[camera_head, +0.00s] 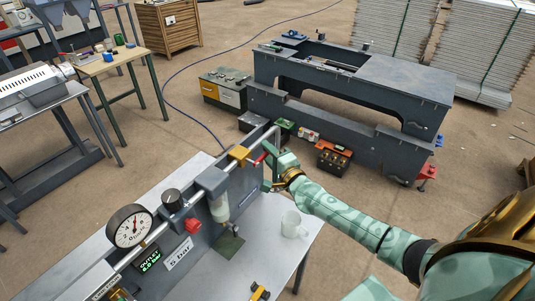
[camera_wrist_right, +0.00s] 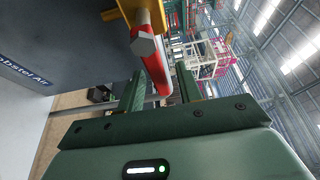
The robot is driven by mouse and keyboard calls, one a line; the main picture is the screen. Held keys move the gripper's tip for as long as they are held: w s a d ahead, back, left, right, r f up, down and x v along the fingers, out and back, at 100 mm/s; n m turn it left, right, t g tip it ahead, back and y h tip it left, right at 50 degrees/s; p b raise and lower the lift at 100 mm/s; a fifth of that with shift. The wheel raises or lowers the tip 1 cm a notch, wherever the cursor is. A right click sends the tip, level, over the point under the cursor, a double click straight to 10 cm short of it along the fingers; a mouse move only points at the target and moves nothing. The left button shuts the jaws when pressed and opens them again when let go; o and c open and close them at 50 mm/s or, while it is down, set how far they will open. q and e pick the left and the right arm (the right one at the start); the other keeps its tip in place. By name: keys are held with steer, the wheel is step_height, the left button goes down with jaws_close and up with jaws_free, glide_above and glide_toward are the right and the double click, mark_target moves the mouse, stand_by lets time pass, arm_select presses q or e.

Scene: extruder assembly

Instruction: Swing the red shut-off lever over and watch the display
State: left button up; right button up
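The red shut-off lever (camera_head: 261,158) sits at the far end of the grey pneumatic panel, beside a yellow bracket. In the right wrist view the lever (camera_wrist_right: 156,70) points down between the two green fingers of my right gripper (camera_wrist_right: 160,92). The fingers stand apart, with a narrow gap showing beside the lever; firm contact is not visible. In the head view the right gripper (camera_head: 272,163) is at the lever. The small display (camera_head: 149,260) shows green text headed OUTLET; its digits are too small to read surely. My left gripper is not in view.
On the panel are a round gauge (camera_head: 130,227), a black knob (camera_head: 172,200), a red knob (camera_head: 193,225) and a "5 bar" label (camera_head: 178,253). A dark machine frame (camera_head: 350,90) stands beyond.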

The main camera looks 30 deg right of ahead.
steer(key=shift+w, duration=0.3)
steer(key=shift+s, duration=0.1)
jaws_close()
